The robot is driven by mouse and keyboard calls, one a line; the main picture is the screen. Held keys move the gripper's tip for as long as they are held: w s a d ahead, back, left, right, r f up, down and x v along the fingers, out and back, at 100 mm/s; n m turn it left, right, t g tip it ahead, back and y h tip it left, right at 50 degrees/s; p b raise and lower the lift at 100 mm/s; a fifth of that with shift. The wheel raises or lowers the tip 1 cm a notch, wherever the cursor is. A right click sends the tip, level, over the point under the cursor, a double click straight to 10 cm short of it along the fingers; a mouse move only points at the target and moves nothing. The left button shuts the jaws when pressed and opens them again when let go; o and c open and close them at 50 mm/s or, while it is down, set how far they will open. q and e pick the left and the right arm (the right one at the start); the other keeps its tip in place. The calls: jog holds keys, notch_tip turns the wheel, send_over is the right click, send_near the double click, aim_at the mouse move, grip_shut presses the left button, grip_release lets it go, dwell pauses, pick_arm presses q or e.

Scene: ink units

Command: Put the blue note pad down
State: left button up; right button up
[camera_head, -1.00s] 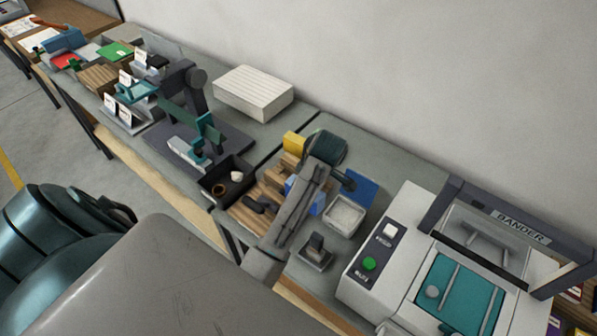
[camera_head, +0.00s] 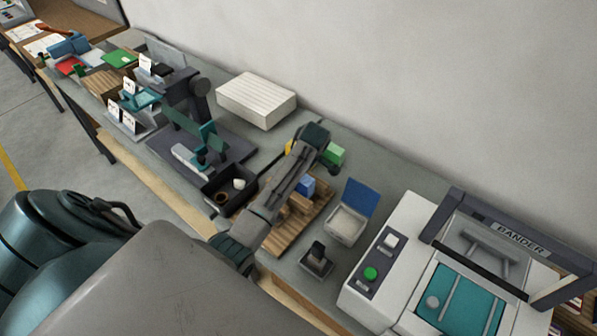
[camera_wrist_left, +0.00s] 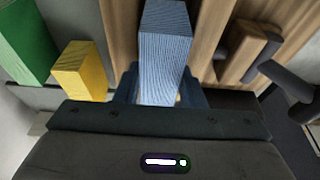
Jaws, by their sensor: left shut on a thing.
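The blue note pad (camera_wrist_left: 165,45) is a small block with lined page edges. In the left wrist view it stands between the two fingers of my left gripper (camera_wrist_left: 161,88), which is shut on it. In the head view the pad (camera_head: 307,186) shows partly beside my arm, over the wooden rack (camera_head: 290,232). The rack's wooden parts (camera_wrist_left: 209,30) lie right beside the pad in the wrist view. Whether the pad's underside touches anything is hidden. My right gripper is not in view.
A green block (camera_wrist_left: 27,42) and a yellow block (camera_wrist_left: 82,69) stand left of the pad in the wrist view.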

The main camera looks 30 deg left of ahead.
pick_arm(q)
jog(key=shift+f, duration=0.55)
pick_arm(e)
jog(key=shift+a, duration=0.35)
